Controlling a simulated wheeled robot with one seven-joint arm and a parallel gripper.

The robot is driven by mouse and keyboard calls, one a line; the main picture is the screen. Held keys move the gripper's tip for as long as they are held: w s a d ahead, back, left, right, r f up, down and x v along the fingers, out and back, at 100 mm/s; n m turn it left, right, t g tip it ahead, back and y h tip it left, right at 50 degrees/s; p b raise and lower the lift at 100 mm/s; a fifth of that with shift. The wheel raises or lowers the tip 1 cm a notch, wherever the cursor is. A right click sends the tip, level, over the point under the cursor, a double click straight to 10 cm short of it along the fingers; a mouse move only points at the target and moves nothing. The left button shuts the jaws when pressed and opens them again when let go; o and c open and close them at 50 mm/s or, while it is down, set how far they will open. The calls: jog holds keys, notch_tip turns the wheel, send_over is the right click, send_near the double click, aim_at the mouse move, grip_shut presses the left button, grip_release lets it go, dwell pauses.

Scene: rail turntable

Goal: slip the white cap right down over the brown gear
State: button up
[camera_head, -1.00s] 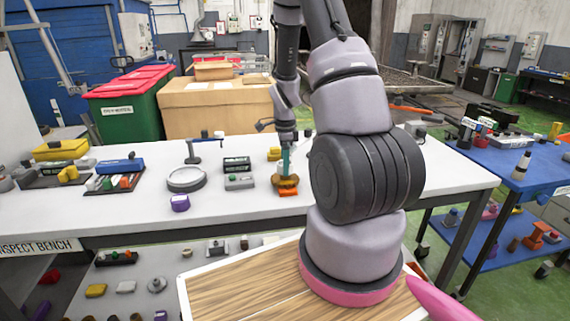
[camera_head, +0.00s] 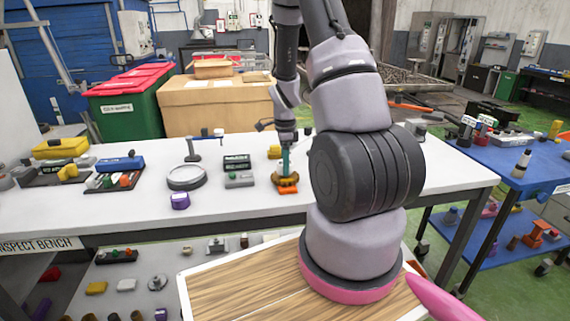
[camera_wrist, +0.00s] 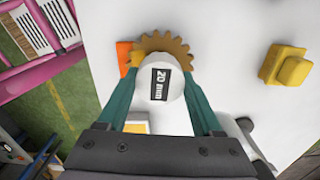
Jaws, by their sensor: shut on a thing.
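My gripper (camera_wrist: 162,76) is shut on the white cap (camera_wrist: 150,97), which has a dark "20 mm" label, with one teal finger on each side. The brown gear (camera_wrist: 165,41) lies beyond the cap in the wrist view. Its far toothed rim shows, while the cap hides its middle and near part. I cannot tell how far the cap is down on the gear. In the head view my gripper (camera_head: 286,164) points down right above the brown gear (camera_head: 283,179) on the white bench. The cap is not clearly visible there.
An orange block (camera_wrist: 124,56) sits beside the gear. A yellow block (camera_wrist: 286,66) stands to the right on the white bench (camera_head: 235,205). A purple piece (camera_head: 180,201), a round grey dish (camera_head: 186,178) and small blocks (camera_head: 238,180) stand to the left. Bare bench lies between them.

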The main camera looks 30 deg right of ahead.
jog(key=shift+f, duration=0.55)
dwell(0.9)
jog(key=o, duration=1.3)
jog(key=shift+o, duration=0.2)
